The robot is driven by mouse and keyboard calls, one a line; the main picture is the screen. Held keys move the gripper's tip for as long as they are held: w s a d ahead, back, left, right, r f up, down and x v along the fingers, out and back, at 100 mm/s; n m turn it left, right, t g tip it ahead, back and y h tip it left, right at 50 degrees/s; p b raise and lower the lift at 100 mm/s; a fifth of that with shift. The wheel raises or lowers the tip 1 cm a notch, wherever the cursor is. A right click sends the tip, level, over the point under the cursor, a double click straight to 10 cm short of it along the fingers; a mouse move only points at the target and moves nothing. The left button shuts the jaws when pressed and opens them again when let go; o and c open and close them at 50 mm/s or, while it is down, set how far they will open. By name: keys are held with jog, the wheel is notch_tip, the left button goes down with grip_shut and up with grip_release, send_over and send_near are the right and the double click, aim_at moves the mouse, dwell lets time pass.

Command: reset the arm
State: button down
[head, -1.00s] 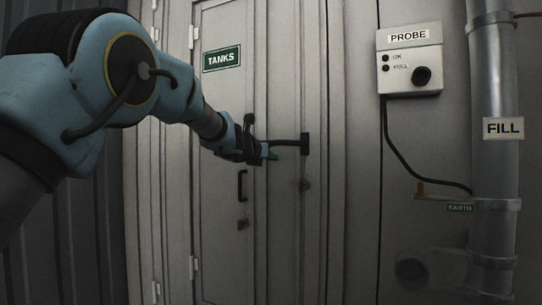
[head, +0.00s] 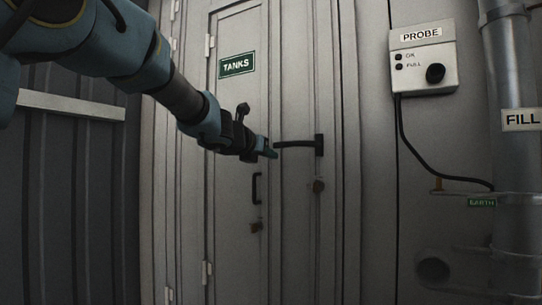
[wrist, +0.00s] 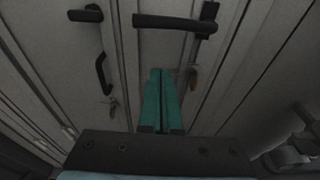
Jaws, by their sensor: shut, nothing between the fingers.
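My gripper (head: 272,153) is at the end of my blue arm, in front of the TANKS door (head: 236,180) in the head view. Its two green fingers are together with nothing between them, as the wrist view (wrist: 161,72) shows. The black lever handle (head: 300,144) on the right side of the door lies just right of the fingertips in the head view. In the wrist view the lever (wrist: 175,22) lies beyond the fingertips, and it looks apart from them. The door looks closed.
A black pull handle (head: 256,188) and a lock (head: 256,227) are on the door below my gripper. On the right are the PROBE box (head: 423,62) with a cable, the FILL pipe (head: 512,80) and the EARTH bracket (head: 460,187). A ribbed dark wall (head: 60,200) stands at left.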

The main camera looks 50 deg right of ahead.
dwell(0.3)
jog(key=w+a+f+n+t+y+p, duration=0.1)
jog(key=w+a+f+n+t+y, duration=0.1)
jog(key=w+a+f+n, duration=0.35)
jog(key=w+a+f+n+t+y+p, duration=0.1)
jog(key=w+a+f+n+y, duration=0.1)
jog(key=w+a+n, duration=0.6)
jog(key=w+a+f+n+t+y, duration=0.25)
jog(key=w+a+f+n, duration=0.2)
jog(key=a, duration=0.45)
jog(key=w+a+f+n+y+p, duration=0.2)
jog(key=a+f+n+y, duration=0.3)
jog(key=a+n, duration=0.6)
jog(key=s+a+f+n+g+y, duration=0.1)
jog(key=s+a+f+n, duration=0.15)
jog(key=a, duration=0.35)
jog(key=s+a+f+n+g+y+p, duration=0.1)
jog(key=a+f+n, duration=0.25)
jog(key=a, duration=0.25)
jog(key=s+a+f+n+g+y, duration=0.1)
jog(key=s+a+f+n, duration=0.1)
jog(key=a+f+n, duration=0.3)
jog(key=s+a+f+n+g, duration=0.2)
jog(key=s+a+n, duration=0.3)
jog(key=s, duration=0.2)
jog(key=s+a+f+n+g+p, duration=0.1)
jog(key=s+a+f+n+g, duration=0.2)
jog(key=s+a+n, duration=0.2)
jog(key=shift+s+a, duration=0.6)
jog(key=shift+s, duration=0.5)
